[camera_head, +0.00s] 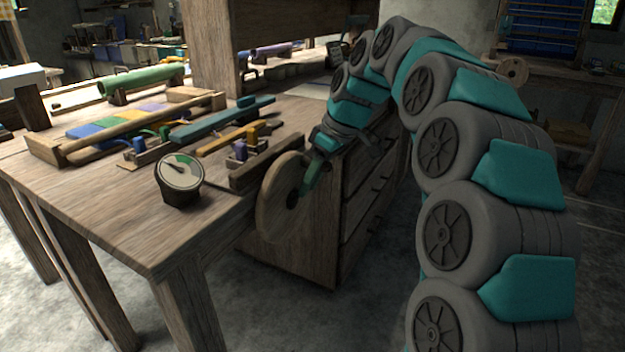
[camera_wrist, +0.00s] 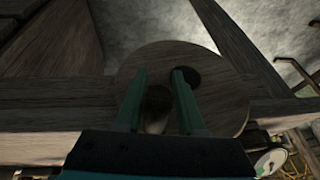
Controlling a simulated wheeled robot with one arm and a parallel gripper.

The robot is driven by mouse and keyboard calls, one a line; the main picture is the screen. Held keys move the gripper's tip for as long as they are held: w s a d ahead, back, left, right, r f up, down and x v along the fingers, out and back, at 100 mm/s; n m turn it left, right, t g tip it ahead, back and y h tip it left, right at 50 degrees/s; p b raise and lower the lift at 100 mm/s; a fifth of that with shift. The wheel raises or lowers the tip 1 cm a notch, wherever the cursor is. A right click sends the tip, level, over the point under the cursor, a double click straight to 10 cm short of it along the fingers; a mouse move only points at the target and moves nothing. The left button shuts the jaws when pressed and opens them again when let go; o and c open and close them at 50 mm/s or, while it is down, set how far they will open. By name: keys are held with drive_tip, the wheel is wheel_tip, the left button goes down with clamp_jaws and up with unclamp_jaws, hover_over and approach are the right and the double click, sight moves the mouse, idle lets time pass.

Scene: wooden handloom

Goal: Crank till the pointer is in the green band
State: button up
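The round dial gauge (camera_head: 180,172) stands on the near corner of the table. Its face is pale with a green band along the upper right; the dark pointer seems to lie left of the green. The wooden crank disc (camera_head: 272,215) is upright at the table's side, and it also shows in the wrist view (camera_wrist: 228,95). My gripper (camera_head: 303,190) is at the disc's face. In the wrist view my two green fingers (camera_wrist: 158,80) stand apart, with a rounded brown knob (camera_wrist: 157,108) between them. Small gaps seem to show beside the knob; contact is unclear.
The wooden table (camera_head: 110,215) carries a wooden frame with coloured panels (camera_head: 125,125), a teal bar (camera_head: 220,120) and a green roller (camera_head: 140,80). A drawer cabinet (camera_head: 365,190) stands behind the disc. The floor before the table is clear.

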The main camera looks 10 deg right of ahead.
drive_tip(key=shift+o, duration=1.2)
drive_tip(key=shift+r, duration=0.1)
drive_tip(key=shift+w+d, duration=0.1)
drive_tip(key=shift+r, duration=0.1)
drive_tip(key=shift+v, duration=3.85)
